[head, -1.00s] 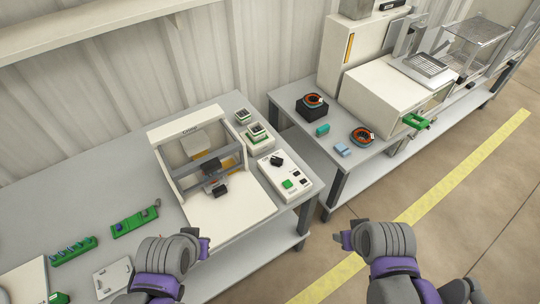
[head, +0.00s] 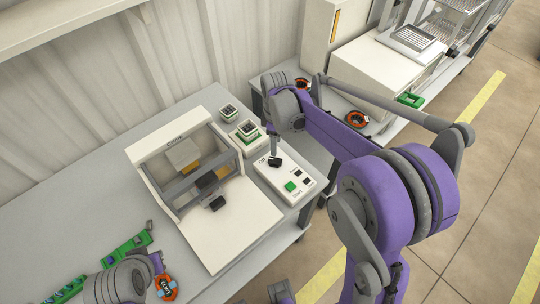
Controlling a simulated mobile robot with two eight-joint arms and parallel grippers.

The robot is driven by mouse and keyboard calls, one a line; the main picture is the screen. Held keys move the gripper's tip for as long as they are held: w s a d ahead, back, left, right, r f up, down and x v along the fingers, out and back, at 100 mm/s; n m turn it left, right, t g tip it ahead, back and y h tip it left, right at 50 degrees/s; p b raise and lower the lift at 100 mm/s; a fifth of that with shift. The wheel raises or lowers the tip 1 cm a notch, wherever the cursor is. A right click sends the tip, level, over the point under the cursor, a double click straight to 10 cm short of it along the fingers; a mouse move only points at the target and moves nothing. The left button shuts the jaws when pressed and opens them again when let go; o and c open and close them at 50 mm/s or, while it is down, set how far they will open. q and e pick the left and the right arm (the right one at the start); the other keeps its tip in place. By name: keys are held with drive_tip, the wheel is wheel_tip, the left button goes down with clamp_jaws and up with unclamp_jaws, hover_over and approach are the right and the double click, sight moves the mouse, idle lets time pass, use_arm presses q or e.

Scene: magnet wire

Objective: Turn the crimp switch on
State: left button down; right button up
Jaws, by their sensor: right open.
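The crimp switch is a black knob (head: 275,161) marked "Off" on top of a white control box (head: 306,193), beside the white crimp machine (head: 180,150). The box also carries a green button and small black buttons. My right arm reaches across from the right, and my right gripper (head: 274,148) points down just over the knob. It is open; its fingers are small here, and whether they touch the knob I cannot tell.
Two small boxes with green-edged tops (head: 247,131) stand behind the control box. A second table at the right holds another orange ring (head: 356,119) and white machines.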

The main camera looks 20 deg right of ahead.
sight(275, 159)
wheel_tip(275, 159, down, 9)
drive_tip(key=shift+r, duration=0.1)
idle(0.3)
clamp_jaws()
